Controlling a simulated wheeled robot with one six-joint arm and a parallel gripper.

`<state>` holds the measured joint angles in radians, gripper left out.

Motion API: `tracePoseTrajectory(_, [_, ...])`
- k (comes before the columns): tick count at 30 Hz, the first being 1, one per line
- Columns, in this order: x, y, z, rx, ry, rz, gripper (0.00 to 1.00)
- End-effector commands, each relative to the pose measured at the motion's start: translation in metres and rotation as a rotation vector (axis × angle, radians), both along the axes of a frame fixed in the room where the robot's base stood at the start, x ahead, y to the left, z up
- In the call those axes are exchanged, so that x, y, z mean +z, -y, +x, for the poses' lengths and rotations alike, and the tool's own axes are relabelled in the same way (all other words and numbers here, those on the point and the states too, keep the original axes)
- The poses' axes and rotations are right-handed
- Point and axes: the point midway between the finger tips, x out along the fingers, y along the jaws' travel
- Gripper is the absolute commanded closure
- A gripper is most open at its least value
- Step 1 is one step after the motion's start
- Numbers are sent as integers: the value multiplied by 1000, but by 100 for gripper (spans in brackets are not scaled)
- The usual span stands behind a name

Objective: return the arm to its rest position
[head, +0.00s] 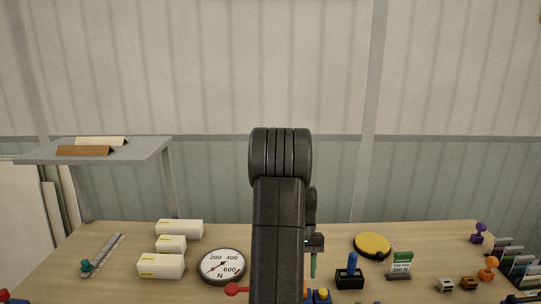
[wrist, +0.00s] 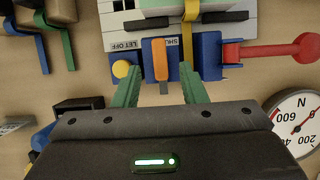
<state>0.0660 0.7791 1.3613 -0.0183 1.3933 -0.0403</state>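My arm stands upright in the middle of the head view, and my gripper (head: 313,264) shows only as a green finger to the right of it, pointing down. In the wrist view my gripper (wrist: 162,70) has its two green fingertips apart. Beyond them is a blue housing (wrist: 208,58) with an orange lever (wrist: 160,60), on a white panel lettered "LET OFF". I cannot tell whether the fingers touch it. Nothing is clearly held between them.
A red-knobbed handle (wrist: 305,49) sticks out at the panel's right. A round gauge (head: 222,266), white boxes (head: 160,266), a yellow disc (head: 374,246) and a black holder (head: 349,278) stand on the wooden bench. A grey shelf (head: 150,150) overhangs the left.

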Motion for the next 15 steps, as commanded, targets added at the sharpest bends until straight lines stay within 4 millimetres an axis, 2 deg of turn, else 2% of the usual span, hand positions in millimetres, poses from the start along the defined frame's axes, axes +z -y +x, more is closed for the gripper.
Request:
tracePoseTrajectory(3, [-17, 0, -8, 0, -3, 0, 62])
tracePoseTrajectory(7, [-29, 0, -13, 0, -2, 0, 62])
tracePoseTrajectory(15, [-35, 0, -15, 19, 0, -1, 62])
